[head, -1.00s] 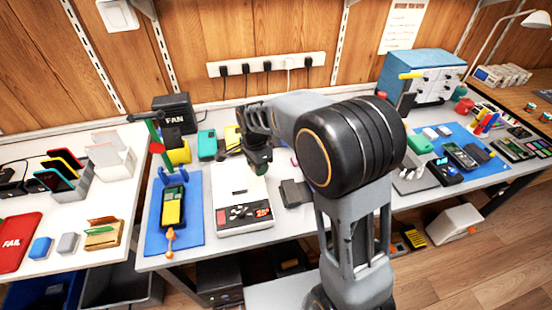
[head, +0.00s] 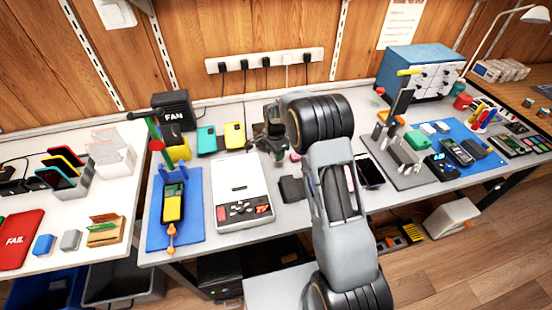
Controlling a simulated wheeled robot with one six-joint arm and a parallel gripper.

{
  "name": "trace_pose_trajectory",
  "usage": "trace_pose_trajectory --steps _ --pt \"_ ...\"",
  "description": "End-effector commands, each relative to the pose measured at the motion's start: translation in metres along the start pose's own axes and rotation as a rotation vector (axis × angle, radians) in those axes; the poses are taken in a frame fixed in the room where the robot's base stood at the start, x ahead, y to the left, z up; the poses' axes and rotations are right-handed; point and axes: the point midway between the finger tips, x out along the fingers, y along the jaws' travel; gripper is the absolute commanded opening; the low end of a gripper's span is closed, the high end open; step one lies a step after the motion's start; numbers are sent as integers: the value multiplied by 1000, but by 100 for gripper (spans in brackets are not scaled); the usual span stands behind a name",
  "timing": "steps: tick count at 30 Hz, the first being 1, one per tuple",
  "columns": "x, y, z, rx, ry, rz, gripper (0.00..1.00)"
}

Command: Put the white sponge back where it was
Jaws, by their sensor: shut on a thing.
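My gripper (head: 273,142) is over the back middle of the workbench, right of the yellow phone case. It is dark and seen from behind and above. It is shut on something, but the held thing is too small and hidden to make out. I cannot identify the white sponge for certain. Two small pale blocks, one on the left (head: 428,129) and one on the right (head: 443,128), lie at the back of the right blue mat (head: 462,130), away from my gripper.
A white test box (head: 240,180) stands left of my gripper, with a teal case (head: 207,140) and a yellow case (head: 234,135) behind it. A dark block (head: 292,188) lies in front of my gripper. A grey tool stand (head: 400,160) and a phone (head: 369,171) are on the right.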

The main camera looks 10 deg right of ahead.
Motion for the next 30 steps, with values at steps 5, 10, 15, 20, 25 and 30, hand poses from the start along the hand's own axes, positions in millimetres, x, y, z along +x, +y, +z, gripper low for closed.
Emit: trace_pose_trajectory --steps 5,10,15,20,25,30 --pt "19 -1 -3 0 -2 5 11" --pt "35 -1 -3 0 -1 2 11" --pt "35 -1 -3 0 0 0 11" --pt "38 -1 -3 0 0 1 11" --pt "38 -1 -3 1 0 1 48" --pt "38 -1 -3 1 0 1 62"
